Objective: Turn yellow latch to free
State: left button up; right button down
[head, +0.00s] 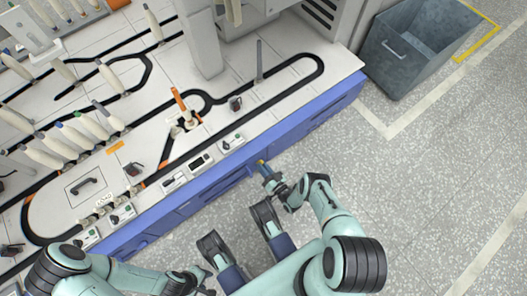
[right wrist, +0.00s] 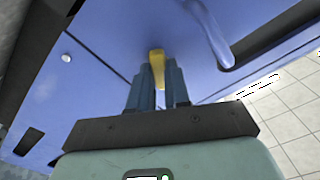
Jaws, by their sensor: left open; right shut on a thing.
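The yellow latch (right wrist: 157,62) is on the blue front panel of the bench, between the fingers of my right gripper (right wrist: 158,75). My right gripper is shut on it. In the head view a small yellow part of the latch (head: 261,162) shows at the tips of my right gripper (head: 266,170), beside the blue panel. The lower part of the latch is hidden by the fingers. My left gripper (head: 205,283) is open and empty, low in the head view, away from the panel.
A blue handle (right wrist: 208,35) sticks out of the panel right of the latch in the wrist view. The bench top (head: 225,120) carries bobbins, a black track and small control boxes. A grey bin (head: 405,60) stands on the floor at upper right. Floor in front is clear.

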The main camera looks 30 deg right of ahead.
pick_arm(q)
jog(key=shift+w+r, duration=0.15)
jog(key=shift+w, duration=0.2)
pick_arm(e)
jog(key=n, duration=0.5)
jog(key=shift+n, duration=0.4)
jog(key=c, duration=1.1)
grip_release()
